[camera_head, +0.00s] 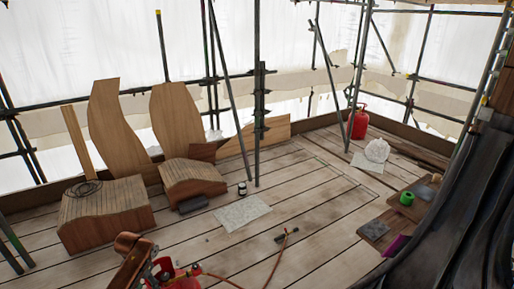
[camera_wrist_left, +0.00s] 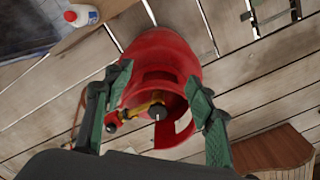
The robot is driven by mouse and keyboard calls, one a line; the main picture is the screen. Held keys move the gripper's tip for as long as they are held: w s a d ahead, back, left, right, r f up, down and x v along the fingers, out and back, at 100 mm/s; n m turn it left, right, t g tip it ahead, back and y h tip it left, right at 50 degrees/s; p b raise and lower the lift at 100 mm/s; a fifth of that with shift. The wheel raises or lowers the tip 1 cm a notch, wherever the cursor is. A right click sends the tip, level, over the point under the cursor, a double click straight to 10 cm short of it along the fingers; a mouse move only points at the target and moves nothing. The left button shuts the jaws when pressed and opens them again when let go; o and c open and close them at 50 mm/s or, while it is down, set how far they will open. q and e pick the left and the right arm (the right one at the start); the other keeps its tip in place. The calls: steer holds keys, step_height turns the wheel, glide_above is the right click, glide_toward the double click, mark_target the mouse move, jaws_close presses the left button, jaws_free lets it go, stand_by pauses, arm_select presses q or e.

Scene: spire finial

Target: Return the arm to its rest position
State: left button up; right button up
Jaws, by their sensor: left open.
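My left gripper (camera_wrist_left: 159,74) shows in the left wrist view with its two green-faced fingers spread apart. A red gas bottle (camera_wrist_left: 160,50) with an open collar and a brass valve is seen between and beyond the fingers. Nothing is pinched between the fingertips; whether they touch the bottle's collar I cannot tell. In the head view a red gas bottle (camera_head: 180,279) with a hose shows partly at the bottom edge. I cannot make out my left gripper in the head view. My right gripper is in neither view.
A red-capped white bottle (camera_wrist_left: 82,15) is near the gas bottle. Wooden blocks (camera_head: 105,215) and tall curved boards (camera_head: 118,130) stand at left. A torch (camera_head: 287,234) lies on the planks. Another red cylinder (camera_head: 358,122) stands at back. Scaffold poles (camera_head: 257,100) rise mid-platform. Central planks are mostly clear.

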arm_select(q)
steer(key=s+a+f+n+p, duration=0.1)
steer(key=s+f+p, duration=0.2)
steer(key=s+f, duration=1.2)
steer(key=s+a+f+n+p, duration=0.1)
steer(key=s+a+f+p, duration=0.1)
steer(key=s+f, duration=1.35)
steer(key=s+d+f+p, duration=0.1)
steer(key=s+d+f, duration=0.3)
steer(key=s, duration=0.9)
steer(key=s+d+f+p, duration=0.2)
steer(key=s+d+f, duration=0.2)
steer(key=s, duration=1)
steer(key=s+d+f+m+p, duration=0.1)
steer(key=s+d+f, duration=0.3)
steer(key=s, duration=0.9)
step_height(320, 180, down, 2)
steer(key=shift+s+f+p, duration=0.1)
steer(key=shift+s+p, duration=0.3)
steer(key=shift+p, duration=0.05)
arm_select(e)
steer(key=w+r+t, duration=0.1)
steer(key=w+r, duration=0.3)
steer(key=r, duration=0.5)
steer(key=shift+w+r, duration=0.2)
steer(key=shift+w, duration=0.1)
arm_select(q)
steer(key=shift+d, duration=0.1)
